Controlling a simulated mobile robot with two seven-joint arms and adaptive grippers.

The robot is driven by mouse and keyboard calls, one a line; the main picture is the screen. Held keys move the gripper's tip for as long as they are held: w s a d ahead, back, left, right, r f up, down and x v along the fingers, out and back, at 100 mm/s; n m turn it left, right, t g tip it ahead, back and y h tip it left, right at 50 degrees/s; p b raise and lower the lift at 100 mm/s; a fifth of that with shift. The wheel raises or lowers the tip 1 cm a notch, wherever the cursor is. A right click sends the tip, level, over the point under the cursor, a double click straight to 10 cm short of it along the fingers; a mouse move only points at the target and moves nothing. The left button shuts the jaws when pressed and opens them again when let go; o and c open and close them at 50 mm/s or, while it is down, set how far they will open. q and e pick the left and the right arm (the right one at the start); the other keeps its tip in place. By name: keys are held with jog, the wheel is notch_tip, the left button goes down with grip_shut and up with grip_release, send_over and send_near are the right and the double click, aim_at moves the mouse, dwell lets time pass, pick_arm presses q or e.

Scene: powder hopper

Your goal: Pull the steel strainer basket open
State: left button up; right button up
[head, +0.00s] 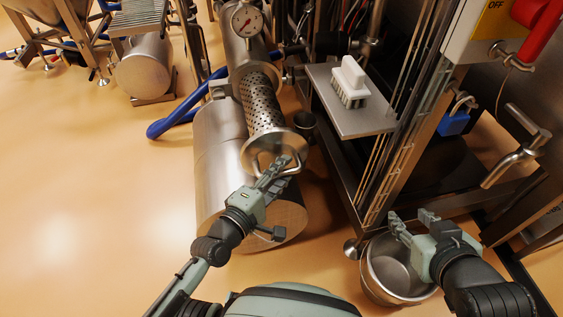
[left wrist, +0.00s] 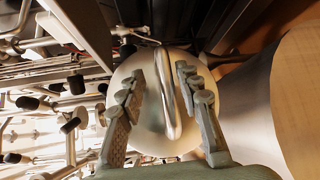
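The steel strainer basket (head: 262,104) is a perforated cylinder sticking out of its tubular steel housing (head: 240,45), with much of its mesh wall exposed. Its round end plate (head: 258,148) carries a looped bar handle. In the left wrist view the end plate (left wrist: 150,132) is face-on, with the handle (left wrist: 170,95) upright between my fingers. My right gripper (head: 412,222) is open and empty above a steel bucket (head: 375,285).
A steel shelf (head: 362,118) with a white brush (head: 350,82) stands right of the basket. A large steel cylinder (head: 218,150) lies below it. A blue hose (head: 185,112) runs to the left.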

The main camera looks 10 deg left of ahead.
pick_arm(q)
jog(key=o, duration=0.7)
jog(key=r, duration=0.9)
jog(key=shift+w, duration=0.2)
jog(key=shift+s+r, duration=0.2)
jog(key=shift+r, duration=0.25)
jog(key=c, duration=0.6)
jog(key=shift+f, duration=0.25)
jog(key=shift+c, duration=0.5)
jog(key=shift+f, duration=0.1)
